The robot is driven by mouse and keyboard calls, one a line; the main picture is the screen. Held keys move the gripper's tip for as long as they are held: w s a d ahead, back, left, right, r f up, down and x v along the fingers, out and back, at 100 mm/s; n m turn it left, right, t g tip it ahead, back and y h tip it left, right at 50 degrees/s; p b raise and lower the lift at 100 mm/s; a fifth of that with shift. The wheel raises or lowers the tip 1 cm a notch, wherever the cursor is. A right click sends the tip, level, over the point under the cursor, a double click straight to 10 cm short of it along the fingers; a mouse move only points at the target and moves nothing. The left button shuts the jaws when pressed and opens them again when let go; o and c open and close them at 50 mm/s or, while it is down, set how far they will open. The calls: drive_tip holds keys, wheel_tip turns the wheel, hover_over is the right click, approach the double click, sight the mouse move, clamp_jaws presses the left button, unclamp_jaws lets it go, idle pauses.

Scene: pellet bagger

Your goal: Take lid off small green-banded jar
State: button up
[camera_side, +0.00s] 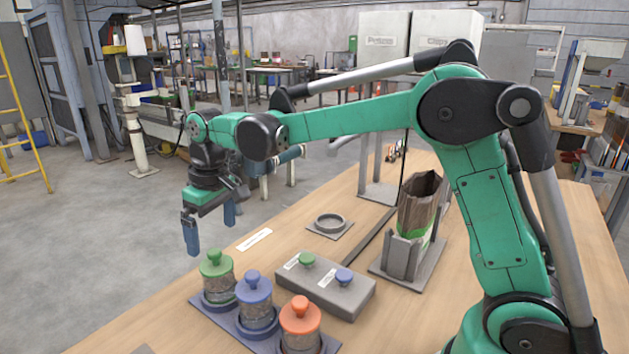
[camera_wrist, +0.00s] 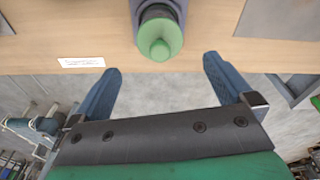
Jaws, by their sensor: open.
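A jar with a green knobbed lid (camera_side: 216,262) stands upright in the far-left place of a dark tray (camera_side: 233,330), near the table edge. Its clear body (camera_side: 220,287) holds grey pellets; the lid is on. I cannot make out a separate green band. In the wrist view the green lid (camera_wrist: 160,34) is at top centre, beyond the fingertips and roughly midway between them. My gripper (camera_side: 210,232) is open and empty, with two blue fingers, above the jar and apart from it. The open fingers also show in the wrist view (camera_wrist: 161,68).
A blue-lidded jar (camera_side: 256,290) and an orange-lidded jar (camera_side: 300,316) stand beside it in the tray. A grey block (camera_side: 327,293) with green and blue knobs, a ring on a plate (camera_side: 330,223) and a bag holder (camera_side: 402,258) stand behind. A white label (camera_side: 254,240) lies on the table.

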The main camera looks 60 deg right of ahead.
sight(214, 251)
drive_tip(key=shift+w+f, duration=0.2)
drive_tip(key=shift+f, duration=1.15)
drive_tip(key=shift+w+f, duration=0.15)
drive_tip(key=shift+f, duration=1.2)
drive_tip(key=c, duration=1.2)
